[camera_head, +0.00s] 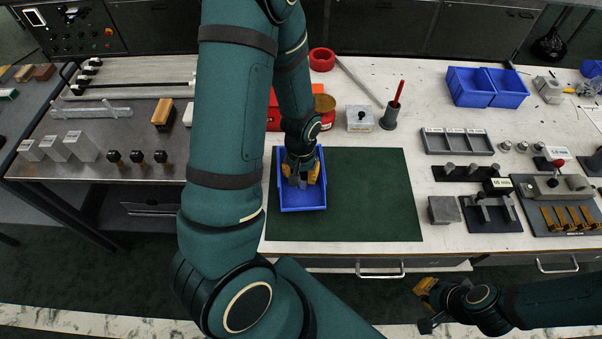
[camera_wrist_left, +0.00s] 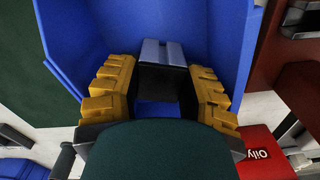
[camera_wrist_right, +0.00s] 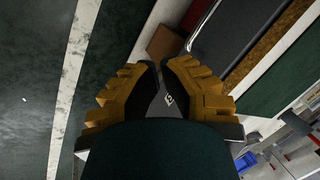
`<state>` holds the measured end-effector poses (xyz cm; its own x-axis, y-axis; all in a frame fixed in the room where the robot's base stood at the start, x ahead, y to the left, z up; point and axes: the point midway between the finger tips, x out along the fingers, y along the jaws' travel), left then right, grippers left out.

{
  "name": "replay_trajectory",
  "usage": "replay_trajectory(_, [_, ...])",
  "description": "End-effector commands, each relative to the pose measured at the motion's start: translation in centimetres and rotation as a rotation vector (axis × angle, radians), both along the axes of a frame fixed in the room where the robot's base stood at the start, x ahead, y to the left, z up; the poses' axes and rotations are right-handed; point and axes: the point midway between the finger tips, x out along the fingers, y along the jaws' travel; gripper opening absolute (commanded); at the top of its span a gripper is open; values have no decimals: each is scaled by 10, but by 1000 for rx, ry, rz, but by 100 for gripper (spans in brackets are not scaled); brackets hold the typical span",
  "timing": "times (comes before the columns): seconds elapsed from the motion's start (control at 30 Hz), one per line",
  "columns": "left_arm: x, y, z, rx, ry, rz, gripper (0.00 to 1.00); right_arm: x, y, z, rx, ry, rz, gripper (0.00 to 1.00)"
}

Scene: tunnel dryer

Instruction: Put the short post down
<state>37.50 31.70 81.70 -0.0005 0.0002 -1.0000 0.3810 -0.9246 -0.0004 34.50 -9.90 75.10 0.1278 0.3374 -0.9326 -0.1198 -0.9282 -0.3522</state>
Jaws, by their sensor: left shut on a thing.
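My left gripper (camera_head: 301,178) points down inside the blue tray (camera_head: 319,199), which stands on the left part of the green mat (camera_head: 372,195). It is shut on a grey, block-like short post (camera_wrist_left: 163,52), seen between the yellow fingers in the left wrist view. The post has a pale metal top strip and a dark face. The tray's blue walls (camera_wrist_left: 225,45) rise on both sides there. I cannot tell whether the post touches the tray floor. My right gripper (camera_head: 426,306) is empty in front of the bench's front edge; its fingertips come together in the right wrist view (camera_wrist_right: 161,64).
The mat right of the tray is bare. A grey box (camera_head: 359,118) and a cup with a red-handled tool (camera_head: 389,117) stand behind the mat. Fixtures and a grey block (camera_head: 443,210) lie to its right.

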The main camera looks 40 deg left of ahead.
Motion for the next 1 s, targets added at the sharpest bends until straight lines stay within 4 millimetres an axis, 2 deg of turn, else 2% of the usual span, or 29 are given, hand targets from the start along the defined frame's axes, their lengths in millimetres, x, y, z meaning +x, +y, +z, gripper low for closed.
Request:
replay_trajectory(0.27, [0,0,-3,0,0,-1,0,1,0,-3,0,-2,-1,0])
replay_trajectory(0.3, [0,0,-3,0,0,-1,51,1,0,-3,0,-2,-1,0])
replay_trajectory(0.73, [0,0,4,-1,-1,0,51,0,0,3,0,0,0,0])
replay_trajectory(0.87, [1,0,24,0,-5,-1,51,-1,0,9,0,2,0,0])
replay_trajectory(1.0, [1,0,55,0,-5,-1,51,0,0,18,0,0,-2,0])
